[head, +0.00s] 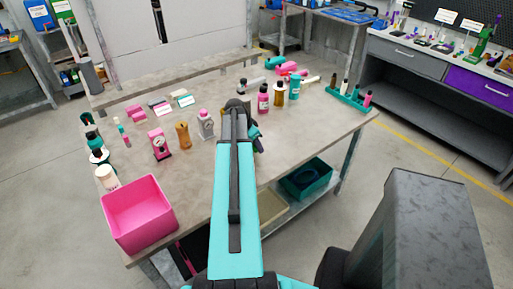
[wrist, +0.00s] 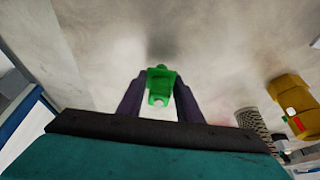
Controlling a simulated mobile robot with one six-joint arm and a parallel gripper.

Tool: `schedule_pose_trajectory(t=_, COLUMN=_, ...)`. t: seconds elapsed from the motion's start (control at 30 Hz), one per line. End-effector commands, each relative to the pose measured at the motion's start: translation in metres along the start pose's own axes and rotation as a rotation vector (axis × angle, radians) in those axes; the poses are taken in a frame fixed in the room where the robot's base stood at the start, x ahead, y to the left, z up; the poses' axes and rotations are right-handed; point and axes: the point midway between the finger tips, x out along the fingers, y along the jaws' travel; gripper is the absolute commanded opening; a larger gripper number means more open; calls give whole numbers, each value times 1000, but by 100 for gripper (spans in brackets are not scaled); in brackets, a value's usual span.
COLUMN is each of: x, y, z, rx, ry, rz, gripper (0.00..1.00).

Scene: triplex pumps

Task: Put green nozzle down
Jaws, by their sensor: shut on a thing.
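The green nozzle (wrist: 160,84) shows in the wrist view between the two dark fingers of my gripper (wrist: 159,98). My gripper is shut on it. The grey tabletop (wrist: 110,45) lies beyond the nozzle; a soft dark patch shows on it just past the nozzle. I cannot tell whether the nozzle touches the table.
A pink bin (head: 140,215) stands at the table's front left corner. The table right of my arm is mostly clear.

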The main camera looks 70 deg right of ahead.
Motion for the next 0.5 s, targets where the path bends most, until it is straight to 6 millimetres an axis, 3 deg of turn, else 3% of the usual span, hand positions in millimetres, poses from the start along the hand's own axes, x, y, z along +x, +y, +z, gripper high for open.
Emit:
schedule_pose_trajectory(t=0.27, x=-20, y=0, z=-9, rx=1, ry=1, rz=-2, gripper=6)
schedule_pose_trajectory(t=0.5, x=-24, y=29, z=-2, rx=2, ry=0, rz=0, gripper=6)
